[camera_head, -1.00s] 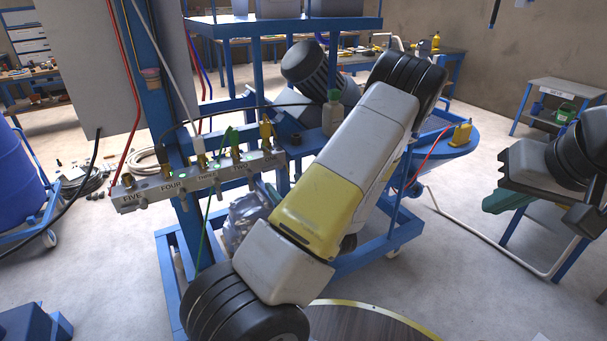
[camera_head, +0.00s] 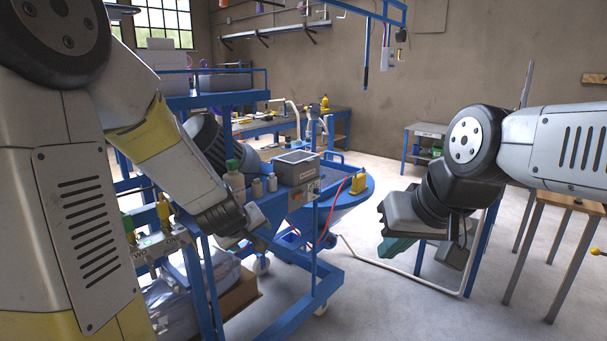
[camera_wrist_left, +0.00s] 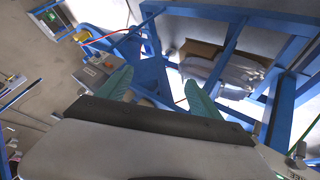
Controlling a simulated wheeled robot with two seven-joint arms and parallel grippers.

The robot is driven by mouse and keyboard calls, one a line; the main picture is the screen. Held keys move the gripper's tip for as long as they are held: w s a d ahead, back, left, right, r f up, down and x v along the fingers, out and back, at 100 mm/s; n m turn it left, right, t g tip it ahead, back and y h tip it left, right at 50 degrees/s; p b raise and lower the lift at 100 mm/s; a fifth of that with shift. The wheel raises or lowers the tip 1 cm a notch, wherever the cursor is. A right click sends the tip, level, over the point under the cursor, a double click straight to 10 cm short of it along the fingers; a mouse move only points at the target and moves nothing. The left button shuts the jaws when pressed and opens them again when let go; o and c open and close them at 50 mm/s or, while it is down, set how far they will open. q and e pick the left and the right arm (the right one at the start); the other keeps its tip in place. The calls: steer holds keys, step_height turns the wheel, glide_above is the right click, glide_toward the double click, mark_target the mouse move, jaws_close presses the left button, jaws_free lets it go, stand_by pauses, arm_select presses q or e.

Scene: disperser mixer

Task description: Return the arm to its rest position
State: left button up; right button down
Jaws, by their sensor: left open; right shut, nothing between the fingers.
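My left arm (camera_head: 165,150) comes in from the left, bent, and reaches down in front of the blue mixer frame. My left gripper (camera_wrist_left: 160,78) is open and empty in the left wrist view, its two green fingers spread apart over the blue frame. In the head view its fingers cannot be made out at the arm's end. My right arm (camera_head: 560,145) comes in from the right. My right gripper (camera_head: 392,250) is shut with nothing in it, its green fingers pointing down left over open floor.
The blue frame (camera_head: 315,270) stands close below my left gripper. Bottles (camera_head: 234,180) and a grey box (camera_head: 297,168) stand on it, with a blue round tray (camera_head: 350,197) behind. A wooden table (camera_head: 565,202) is at the right. The floor (camera_head: 400,305) in front is clear.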

arm_select(q)
steer(key=s+d+r+m+g+h, duration=0.1)
steer(key=s+d+r+m+h, duration=0.2)
steer(key=s+r, duration=0.6)
steer(key=s+a+r+m+g, duration=0.1)
steer(key=s+a+m, duration=0.1)
steer(key=s, duration=0.4)
steer(key=s+a+r+m+g+y, duration=0.1)
steer(key=s+a+r+m, duration=0.1)
steer(key=s, duration=0.5)
steer(key=shift+m+y, duration=0.3)
